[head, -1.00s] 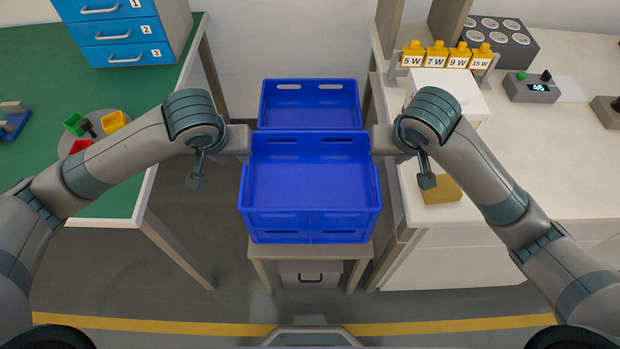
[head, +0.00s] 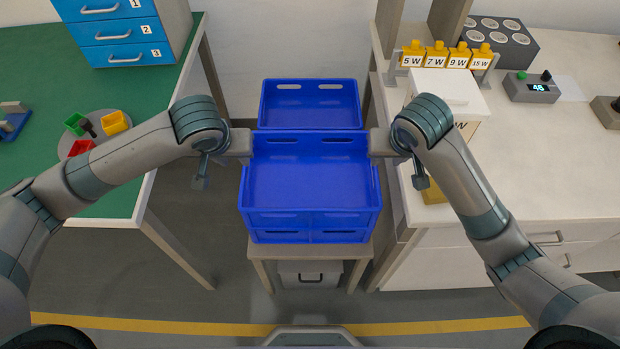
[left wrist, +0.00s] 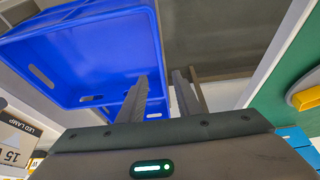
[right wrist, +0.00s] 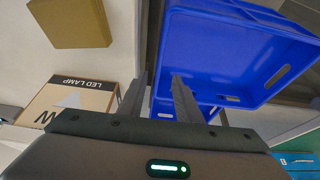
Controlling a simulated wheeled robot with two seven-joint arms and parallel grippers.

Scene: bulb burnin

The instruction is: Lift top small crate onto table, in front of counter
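The top small blue crate (head: 310,222) is empty and level, stacked on another blue crate (head: 310,237) on a small stand between the tables. My left gripper (head: 247,145) is at its left rim and my right gripper (head: 373,145) at its right rim. In the left wrist view my left gripper (left wrist: 162,95) has its fingers apart, with the edge of the blue wall (left wrist: 145,25) between them. In the right wrist view my right gripper (right wrist: 160,95) also has its fingers apart on either side of the crate's edge. Contact with the walls cannot be told.
Another blue crate (head: 310,105) stands behind. The right white counter (head: 540,170) holds a lamp box (head: 450,92), a yellow block (head: 434,192) and a meter (head: 531,88). The left green table (head: 120,195) holds a round tray of coloured bins and blue drawers (head: 118,40).

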